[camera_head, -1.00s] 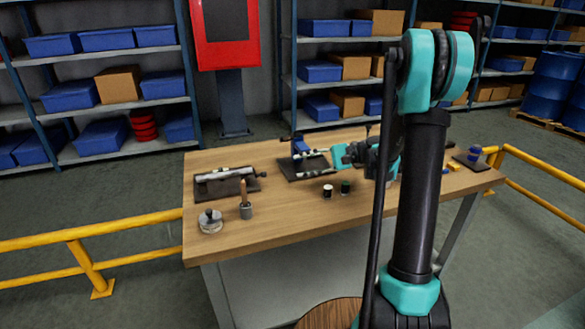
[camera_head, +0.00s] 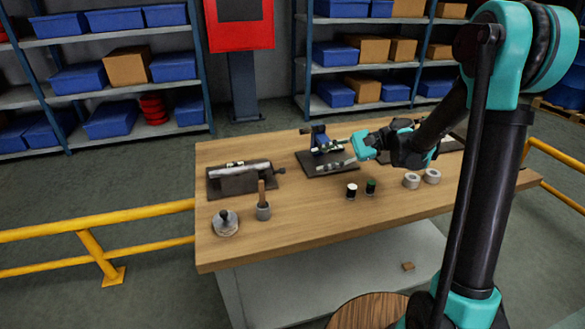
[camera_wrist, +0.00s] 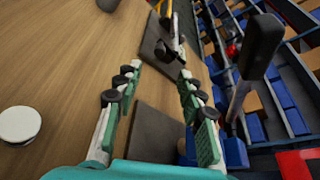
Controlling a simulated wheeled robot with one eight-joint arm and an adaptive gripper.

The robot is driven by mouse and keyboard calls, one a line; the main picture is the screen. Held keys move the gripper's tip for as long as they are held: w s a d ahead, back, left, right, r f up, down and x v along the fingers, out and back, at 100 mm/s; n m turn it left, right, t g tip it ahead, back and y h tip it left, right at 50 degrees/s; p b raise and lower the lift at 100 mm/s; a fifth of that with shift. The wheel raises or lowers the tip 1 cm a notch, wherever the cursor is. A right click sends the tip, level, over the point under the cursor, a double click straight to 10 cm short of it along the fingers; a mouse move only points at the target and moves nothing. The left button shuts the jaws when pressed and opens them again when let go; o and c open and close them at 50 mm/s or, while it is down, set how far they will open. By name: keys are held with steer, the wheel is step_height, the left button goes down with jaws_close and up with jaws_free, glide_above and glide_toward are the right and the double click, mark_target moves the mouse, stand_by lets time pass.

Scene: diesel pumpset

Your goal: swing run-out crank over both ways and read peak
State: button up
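A blue upright fixture (camera_head: 319,137) stands on a dark plate (camera_head: 325,171) near the back middle of the bench. I take it to hold the run-out crank, but the crank is too small to make out. My gripper (camera_head: 328,156) reaches in from the right over this plate, beside the fixture. In the wrist view my gripper (camera_wrist: 160,72) has its padded fingers wide apart with nothing between them. Part of a dark plate (camera_wrist: 160,128) lies below them. A black handle on a metal shaft (camera_wrist: 262,45) rises just outside the right finger. No readable dial shows.
A second dark plate (camera_head: 225,188) with a metal cylinder lies at left. Yellow rails (camera_head: 100,230) flank the bench.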

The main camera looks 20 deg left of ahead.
steer(key=x, duration=1)
steer(key=shift+s+a, duration=0.1)
steer(key=shift+a, duration=0.05)
steer(key=shift+c, duration=0.4)
jaws_close()
